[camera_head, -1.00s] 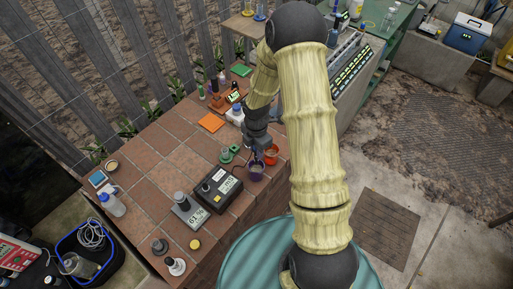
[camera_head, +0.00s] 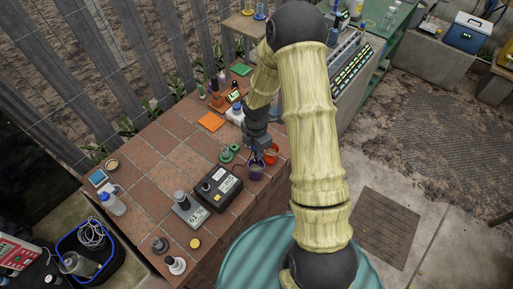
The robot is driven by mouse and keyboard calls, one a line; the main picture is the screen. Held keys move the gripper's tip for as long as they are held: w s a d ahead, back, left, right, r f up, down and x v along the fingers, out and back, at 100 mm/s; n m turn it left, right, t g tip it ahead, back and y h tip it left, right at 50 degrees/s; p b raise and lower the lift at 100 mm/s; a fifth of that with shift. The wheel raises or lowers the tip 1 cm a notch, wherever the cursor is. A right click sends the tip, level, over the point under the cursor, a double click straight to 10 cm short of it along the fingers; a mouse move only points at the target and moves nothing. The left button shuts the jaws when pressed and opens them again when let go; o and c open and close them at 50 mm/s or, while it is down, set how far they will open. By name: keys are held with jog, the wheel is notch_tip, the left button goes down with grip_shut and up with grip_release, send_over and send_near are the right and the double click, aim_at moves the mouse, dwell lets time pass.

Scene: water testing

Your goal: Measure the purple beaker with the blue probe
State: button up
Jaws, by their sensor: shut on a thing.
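The purple beaker (camera_head: 257,173) stands near the right edge of the brick-tiled table, with light contents inside. My gripper (camera_head: 260,149) is just above it and shut on a small bluish thing that looks like the blue probe (camera_head: 259,158). The probe's lower end points down at the beaker's mouth. At this size I cannot tell how deep the tip sits. A dark box meter (camera_head: 217,188) with a lit display stands just left of the beaker.
An orange-red beaker (camera_head: 271,156) stands close behind the purple one. Green round pieces (camera_head: 227,155) lie to the left. A second meter (camera_head: 190,209), a white bottle (camera_head: 113,204) and a yellow cap (camera_head: 195,243) are nearer the front. The table's middle left is clear.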

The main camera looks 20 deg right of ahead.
aim_at(257, 159)
jog(key=shift+f, duration=0.15)
jog(key=shift+f+b, duration=2.4)
jog(key=shift+f, duration=0.95)
dwell(4.5)
